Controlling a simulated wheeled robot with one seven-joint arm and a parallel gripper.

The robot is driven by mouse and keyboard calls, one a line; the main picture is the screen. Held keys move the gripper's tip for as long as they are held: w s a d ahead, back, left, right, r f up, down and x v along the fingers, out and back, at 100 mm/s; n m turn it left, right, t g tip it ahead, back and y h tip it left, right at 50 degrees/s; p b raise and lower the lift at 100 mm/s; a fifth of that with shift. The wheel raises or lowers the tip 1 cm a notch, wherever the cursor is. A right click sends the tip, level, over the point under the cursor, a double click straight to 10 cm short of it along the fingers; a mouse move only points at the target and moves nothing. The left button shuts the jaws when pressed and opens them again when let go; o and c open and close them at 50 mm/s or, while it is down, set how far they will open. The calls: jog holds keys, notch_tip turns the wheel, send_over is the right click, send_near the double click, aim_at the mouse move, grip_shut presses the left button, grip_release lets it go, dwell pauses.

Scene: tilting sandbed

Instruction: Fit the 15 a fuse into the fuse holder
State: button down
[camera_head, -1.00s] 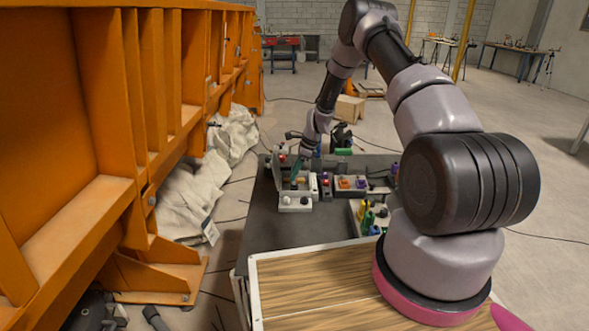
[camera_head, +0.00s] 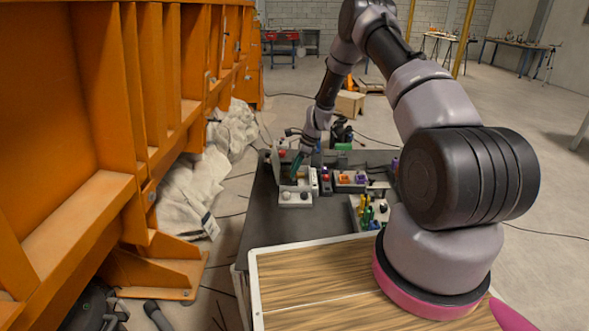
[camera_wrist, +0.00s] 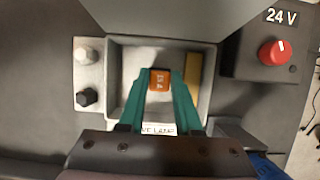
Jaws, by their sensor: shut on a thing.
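The 15 A fuse (camera_wrist: 159,79) is a small orange block with its rating marked on top. My gripper (camera_wrist: 160,84) is shut on it with its teal fingers, above or inside an open grey box (camera_wrist: 113,85). In the head view my gripper (camera_head: 296,167) is at this box (camera_head: 295,204), at the left of the dark table. A tan block (camera_wrist: 193,71) is at the box's right side. I cannot tell whether the fuse touches the floor of the box. I cannot pick out the fuse holder's slots; the fuse and fingers may hide them.
A grey panel (camera_wrist: 170,15) stands at the box's far side. White and black knobs (camera_wrist: 87,97) are at its left. A red knob (camera_wrist: 271,53) marked 24 V is at the right. A rack of coloured-handled tools (camera_head: 369,212) stands nearer on the table.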

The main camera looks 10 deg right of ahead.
jog(key=shift+f, duration=1.05)
jog(key=shift+c, duration=0.2)
grip_release()
jog(key=shift+r, duration=0.1)
jog(key=shift+r, duration=3.95)
jog(key=shift+r, duration=0.1)
